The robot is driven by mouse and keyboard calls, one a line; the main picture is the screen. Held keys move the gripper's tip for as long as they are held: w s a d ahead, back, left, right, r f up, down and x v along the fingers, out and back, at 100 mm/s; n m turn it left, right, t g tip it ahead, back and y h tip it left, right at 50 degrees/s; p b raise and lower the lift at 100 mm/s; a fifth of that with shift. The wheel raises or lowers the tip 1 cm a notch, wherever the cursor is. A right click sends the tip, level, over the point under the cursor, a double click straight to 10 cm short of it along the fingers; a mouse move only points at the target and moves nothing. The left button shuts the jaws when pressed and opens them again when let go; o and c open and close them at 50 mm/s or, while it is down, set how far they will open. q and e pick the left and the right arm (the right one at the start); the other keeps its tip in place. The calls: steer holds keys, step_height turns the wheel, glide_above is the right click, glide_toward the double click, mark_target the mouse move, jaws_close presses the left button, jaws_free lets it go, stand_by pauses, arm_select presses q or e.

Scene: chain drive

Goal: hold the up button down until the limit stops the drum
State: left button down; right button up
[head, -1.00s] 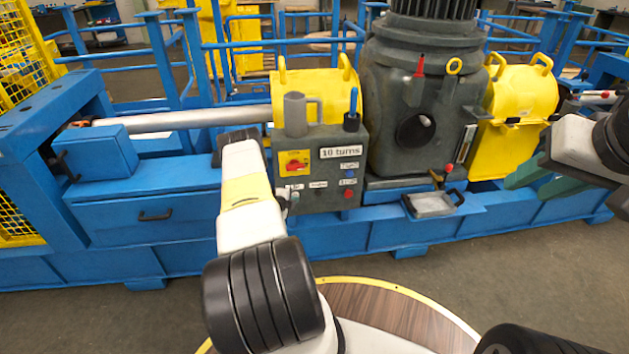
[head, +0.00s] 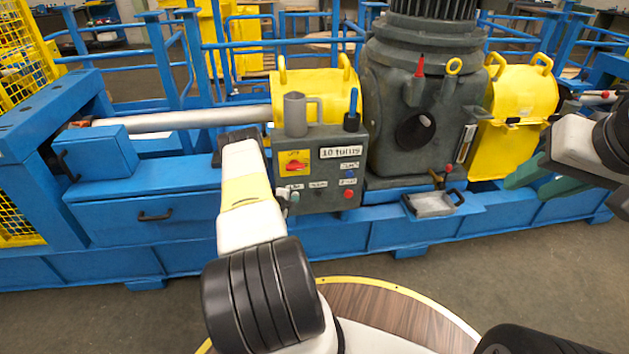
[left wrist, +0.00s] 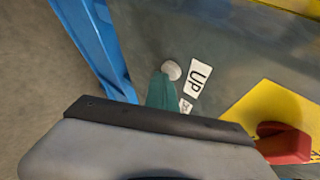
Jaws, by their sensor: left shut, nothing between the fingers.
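The grey control box (head: 322,172) stands in the middle of the head view, with a "10 turns" plate (head: 340,152) on it. In the left wrist view the UP label (left wrist: 197,78) lies beside a round pale button (left wrist: 171,70). My left gripper (left wrist: 161,88) is shut and empty, its teal tips right at the button's edge. I cannot tell whether they press it. In the head view my left arm hides part of the box's left side. My right gripper (head: 540,180) is at the right with its green fingers apart, away from the box.
A red switch on a yellow plate (head: 294,163) sits on the box, and a red button (head: 348,194) is lower right. A grey mug (head: 296,115) stands on top. A small tray (head: 433,204) juts out from the blue frame (head: 150,215). Floor in front is clear.

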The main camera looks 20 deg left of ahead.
arm_select(q)
steer(key=shift+s+d, duration=0.5)
steer(key=shift+s, duration=0.3)
steer(key=shift+s+d, duration=0.45)
steer(key=shift+s, duration=0.25)
steer(key=shift+s+d, duration=0.4)
steer(key=shift+s, duration=0.35)
steer(key=shift+s+d, duration=0.45)
steer(key=shift+s, duration=0.25)
